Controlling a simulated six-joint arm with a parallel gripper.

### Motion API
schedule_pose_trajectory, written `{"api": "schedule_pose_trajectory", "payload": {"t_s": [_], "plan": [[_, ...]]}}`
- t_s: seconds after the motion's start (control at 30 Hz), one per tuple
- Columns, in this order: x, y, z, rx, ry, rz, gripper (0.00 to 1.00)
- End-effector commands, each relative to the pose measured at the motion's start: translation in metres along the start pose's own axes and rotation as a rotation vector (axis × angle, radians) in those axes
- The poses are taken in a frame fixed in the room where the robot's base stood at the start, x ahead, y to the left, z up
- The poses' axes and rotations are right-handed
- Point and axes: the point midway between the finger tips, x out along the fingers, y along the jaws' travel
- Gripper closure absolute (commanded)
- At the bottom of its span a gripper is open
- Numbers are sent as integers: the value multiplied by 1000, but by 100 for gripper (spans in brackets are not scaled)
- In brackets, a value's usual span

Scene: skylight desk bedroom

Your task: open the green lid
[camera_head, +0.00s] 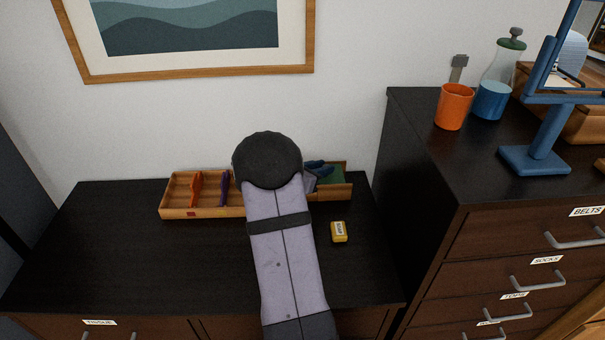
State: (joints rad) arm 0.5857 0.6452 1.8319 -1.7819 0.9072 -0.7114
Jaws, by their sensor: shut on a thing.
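A long wooden organizer (203,212) lies at the back of the low dark dresser. A green lid (333,174) shows at its right end, partly covered by my gripper. My gripper (317,170) is seen only in part, dark blue and grey, just right of my arm's round black joint. It is shut at the green lid; the exact grip is hidden, and I cannot tell how far the lid is raised. My arm hides the middle of the organizer.
An orange pen (195,190) and a purple one (225,188) lie in the organizer's left part. A yellow labelled box (339,232) sits in front. The taller dresser at right carries an orange cup (454,106), a green-collared bottle (494,85) and a blue stand (541,150).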

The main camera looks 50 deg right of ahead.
Motion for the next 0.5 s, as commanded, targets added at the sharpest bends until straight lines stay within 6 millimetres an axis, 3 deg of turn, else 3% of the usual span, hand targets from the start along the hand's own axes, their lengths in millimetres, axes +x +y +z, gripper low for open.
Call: {"api": "schedule_pose_trajectory", "payload": {"t_s": [0.37,0.4,0.47,0.5], "plan": [[6,-8,4,-1,-1,1,100],[6,-8,4,-1,-1,1,76],[6,-8,3,0,-1,1,64],[6,-8,3,0,-1,1,64]]}}
